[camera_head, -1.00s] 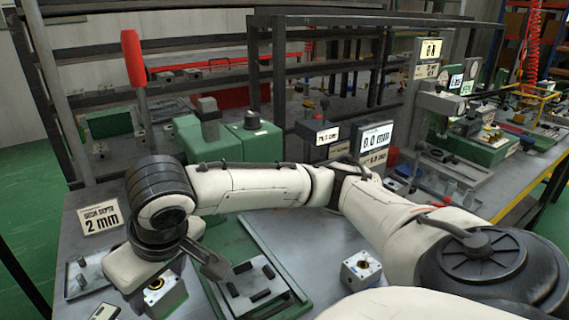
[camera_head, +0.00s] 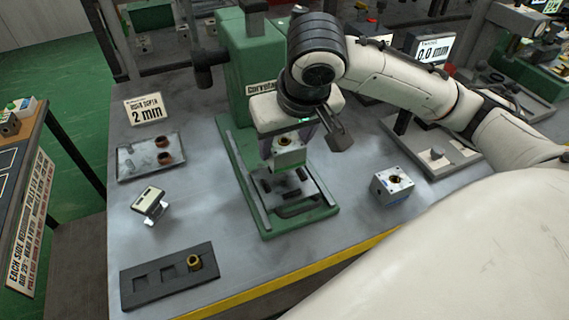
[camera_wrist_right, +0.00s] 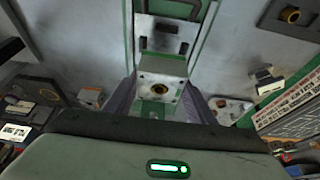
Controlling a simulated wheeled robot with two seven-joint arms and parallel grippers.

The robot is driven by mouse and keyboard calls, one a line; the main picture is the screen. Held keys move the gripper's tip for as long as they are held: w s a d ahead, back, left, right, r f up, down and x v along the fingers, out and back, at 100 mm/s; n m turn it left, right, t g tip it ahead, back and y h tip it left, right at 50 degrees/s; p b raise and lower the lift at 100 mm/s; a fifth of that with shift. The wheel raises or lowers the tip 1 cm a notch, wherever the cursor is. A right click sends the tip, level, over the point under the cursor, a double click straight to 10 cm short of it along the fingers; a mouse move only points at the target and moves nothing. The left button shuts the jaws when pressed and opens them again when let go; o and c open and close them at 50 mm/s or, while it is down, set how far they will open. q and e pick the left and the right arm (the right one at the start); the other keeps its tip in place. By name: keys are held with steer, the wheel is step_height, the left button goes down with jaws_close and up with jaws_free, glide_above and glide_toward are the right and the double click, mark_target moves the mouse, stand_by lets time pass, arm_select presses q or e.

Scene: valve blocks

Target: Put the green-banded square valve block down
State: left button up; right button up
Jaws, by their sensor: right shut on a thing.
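My right gripper (camera_head: 289,138) is shut on the green-banded square valve block (camera_head: 287,156), a pale block with a round brassy bore on top. In the right wrist view the block (camera_wrist_right: 165,75) sits between the two fingers, and a patch of green shows on it. My right gripper holds it upright over the back part of the green press's base (camera_head: 262,222). I cannot tell whether its underside touches the plate, as that side is hidden. My left gripper is not in view.
The green press column (camera_head: 245,65) stands close behind the gripper. A second, blue-marked block (camera_head: 392,186) stands to the right. A small gauge (camera_head: 150,203), a metal tray (camera_head: 128,168) and a dark slotted tray (camera_head: 133,292) lie left. Bare table separates these.

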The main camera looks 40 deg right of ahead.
mark_target(284, 162)
step_height(284, 162, down, 2)
steer(key=shift+f, duration=0.2)
steer(key=shift+f+b, duration=0.45)
steer(key=shift+f, duration=0.95)
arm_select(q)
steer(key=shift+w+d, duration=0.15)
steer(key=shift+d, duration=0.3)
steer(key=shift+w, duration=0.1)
arm_select(e)
steer(key=shift+f, duration=0.25)
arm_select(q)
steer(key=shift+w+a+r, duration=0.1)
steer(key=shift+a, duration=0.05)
arm_select(e)
steer(key=shift+f, duration=0.35)
steer(key=o, duration=1.4)
